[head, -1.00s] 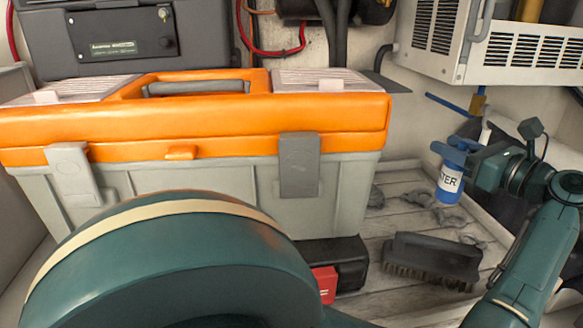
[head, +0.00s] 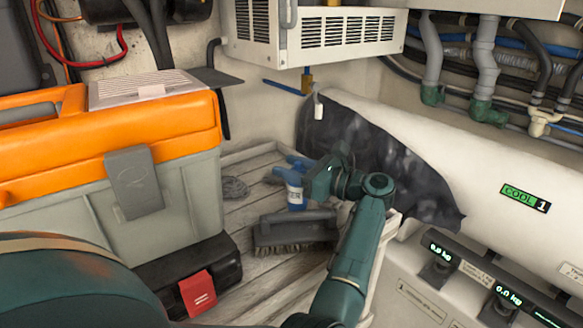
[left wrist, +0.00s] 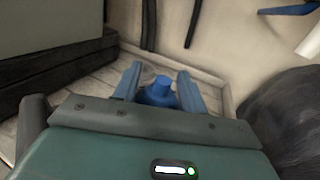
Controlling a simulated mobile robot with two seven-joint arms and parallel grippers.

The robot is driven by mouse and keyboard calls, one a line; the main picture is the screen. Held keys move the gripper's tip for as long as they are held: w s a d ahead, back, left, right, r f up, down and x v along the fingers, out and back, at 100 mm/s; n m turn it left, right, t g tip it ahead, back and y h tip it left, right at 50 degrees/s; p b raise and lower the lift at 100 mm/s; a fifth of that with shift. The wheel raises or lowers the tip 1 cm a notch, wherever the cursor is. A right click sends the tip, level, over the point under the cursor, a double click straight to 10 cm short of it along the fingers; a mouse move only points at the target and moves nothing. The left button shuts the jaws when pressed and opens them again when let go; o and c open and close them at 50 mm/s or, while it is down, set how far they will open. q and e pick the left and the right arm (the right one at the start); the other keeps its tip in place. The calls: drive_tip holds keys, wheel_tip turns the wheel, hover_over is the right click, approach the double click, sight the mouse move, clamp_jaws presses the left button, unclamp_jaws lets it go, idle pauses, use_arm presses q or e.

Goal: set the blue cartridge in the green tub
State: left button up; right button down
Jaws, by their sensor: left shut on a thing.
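The blue cartridge (head: 295,197) has a white label with dark letters, partly visible. My left gripper (head: 298,166) is shut on its upper part, with the cartridge hanging below the blue fingers. In the head view it appears just behind the scrubbing brush; I cannot tell its height above the planks. In the left wrist view the cartridge's blue top (left wrist: 159,92) sits between the two blue fingers of my left gripper (left wrist: 158,78). My right gripper is not in view. No green tub shows in either view.
A grey toolbox with an orange lid (head: 150,125) stands at the left. A black case with a red latch (head: 197,290) lies before it. The brush (head: 296,230) lies on the planks (head: 245,205). A white cylinder (head: 440,165) with dark cloth (head: 375,150) is at the right.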

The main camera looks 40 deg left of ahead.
use_arm(q)
drive_tip(key=shift+f, duration=0.2)
drive_tip(key=shift+f, duration=0.1)
drive_tip(key=shift+f+b, duration=0.2)
drive_tip(key=shift+b, duration=0.25)
drive_tip(key=o, duration=1.3)
drive_tip(key=shift+r, duration=0.1)
drive_tip(key=shift+o, duration=0.2)
drive_tip(key=shift+r, duration=0.1)
